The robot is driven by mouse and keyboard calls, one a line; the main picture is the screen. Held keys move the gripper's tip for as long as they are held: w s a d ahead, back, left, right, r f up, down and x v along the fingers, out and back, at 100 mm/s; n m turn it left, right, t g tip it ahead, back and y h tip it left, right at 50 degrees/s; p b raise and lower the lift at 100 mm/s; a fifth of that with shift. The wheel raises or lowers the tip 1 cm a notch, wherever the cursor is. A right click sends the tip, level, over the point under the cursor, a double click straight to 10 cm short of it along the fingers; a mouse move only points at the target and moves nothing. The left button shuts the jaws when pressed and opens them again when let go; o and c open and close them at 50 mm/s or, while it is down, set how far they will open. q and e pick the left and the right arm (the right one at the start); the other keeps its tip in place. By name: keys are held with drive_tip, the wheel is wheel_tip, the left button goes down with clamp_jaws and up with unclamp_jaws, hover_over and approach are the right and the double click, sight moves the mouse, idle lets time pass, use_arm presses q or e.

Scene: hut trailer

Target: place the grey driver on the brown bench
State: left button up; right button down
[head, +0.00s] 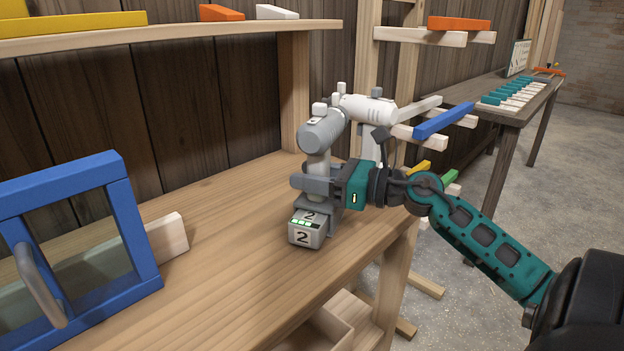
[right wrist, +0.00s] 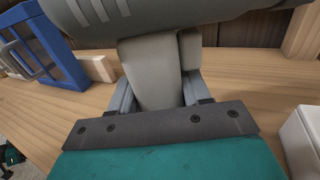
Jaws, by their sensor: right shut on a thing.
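The grey driver (head: 322,132) is upright, with a "2" on its grey battery base (head: 306,229). My right gripper (head: 312,183) is shut around its handle. The handle (right wrist: 152,75) also shows between the fingers in the right wrist view. The driver is over the near light-brown wooden bench (head: 225,245), close to its right end; I cannot tell whether its base touches the top. A darker brown bench (head: 510,112) stands further off at the right. My left gripper is not in view.
A white driver (head: 370,110) is just behind the grey one. A blue frame (head: 130,230) and a pale wood block (head: 168,238) are at the left. A rack with a blue bar (head: 445,120) stands between the benches. Teal and white pieces (head: 512,95) lie on the far bench.

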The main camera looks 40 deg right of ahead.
drive_tip(key=shift+r, duration=0.15)
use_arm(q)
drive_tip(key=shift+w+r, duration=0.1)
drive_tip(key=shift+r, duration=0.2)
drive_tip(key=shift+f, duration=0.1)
use_arm(e)
drive_tip(key=shift+f, duration=0.25)
drive_tip(key=c, duration=0.8)
unclamp_jaws()
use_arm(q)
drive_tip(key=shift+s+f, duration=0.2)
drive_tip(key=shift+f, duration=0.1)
use_arm(e)
drive_tip(key=o, duration=0.3)
